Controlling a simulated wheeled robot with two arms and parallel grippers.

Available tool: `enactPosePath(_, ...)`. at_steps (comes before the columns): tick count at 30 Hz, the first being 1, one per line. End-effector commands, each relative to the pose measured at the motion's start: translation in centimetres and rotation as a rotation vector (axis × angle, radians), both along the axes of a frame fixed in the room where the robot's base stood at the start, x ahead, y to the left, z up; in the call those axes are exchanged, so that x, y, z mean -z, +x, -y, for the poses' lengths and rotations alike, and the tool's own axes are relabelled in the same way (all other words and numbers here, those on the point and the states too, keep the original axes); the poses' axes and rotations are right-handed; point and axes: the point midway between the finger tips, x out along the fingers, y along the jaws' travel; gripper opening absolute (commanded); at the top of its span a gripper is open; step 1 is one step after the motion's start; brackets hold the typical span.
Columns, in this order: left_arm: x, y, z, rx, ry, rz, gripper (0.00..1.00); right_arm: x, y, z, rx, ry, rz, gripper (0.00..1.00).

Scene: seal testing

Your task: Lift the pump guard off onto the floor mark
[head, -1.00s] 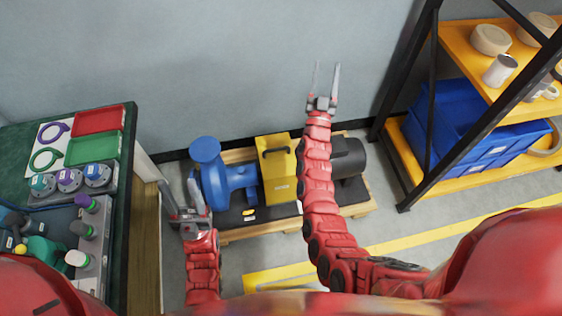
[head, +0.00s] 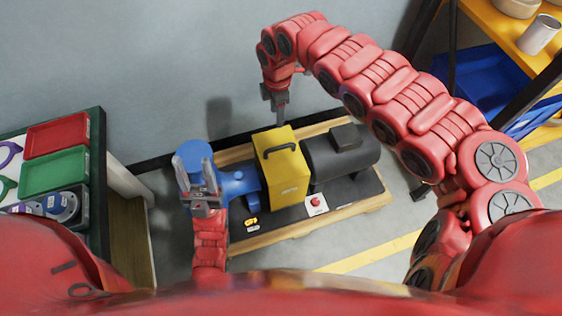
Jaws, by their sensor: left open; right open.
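The pump guard (head: 284,175) is a yellow box with a black handle on top. It sits between the blue pump (head: 238,183) and the black motor (head: 345,160) on a wooden-framed base. My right gripper (head: 280,118) is open and empty, pointing down just behind the guard, near its back edge; whether it touches is unclear. My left gripper (head: 194,172) is open and empty, in front of the blue pump's round flange, left of the guard. A yellow stripe (head: 365,257) lies on the floor in front; I cannot make out a separate floor mark.
The pallet-like base (head: 270,237) carries a red button box (head: 316,204). A bench (head: 97,170) with red and green trays stands at left. A yellow shelf (head: 490,25) with blue bins (head: 478,80) stands at right. The grey wall is close behind the pump.

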Motion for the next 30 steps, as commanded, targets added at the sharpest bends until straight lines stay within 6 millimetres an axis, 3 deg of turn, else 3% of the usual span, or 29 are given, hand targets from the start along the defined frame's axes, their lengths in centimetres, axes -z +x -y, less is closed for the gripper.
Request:
enactPosePath(5, 0.9, 0.0, 0.0, 0.000, 0.000, 0.000, 0.50, 2.5, -0.7, 0.8, -0.012, -0.029, -0.023, 0.55)
enactPosePath(15, 3.0, 0.0, 0.0, 0.000, 0.000, 0.000, 0.50, 10.4, -0.7, 0.5, -0.012, -0.022, -0.018, 0.55)
enactPosePath(26, 4.0, 0.0, 0.0, 0.000, 0.000, 0.000, 0.50, 13.4, -0.7, 0.7, -0.009, -0.023, -0.018, 0.55)
enactPosePath(30, 5.0, 0.0, 0.0, 0.000, 0.000, 0.000, 0.50, 15.6, -1.0, 0.6, -0.009, -0.020, -0.017, 0.55)
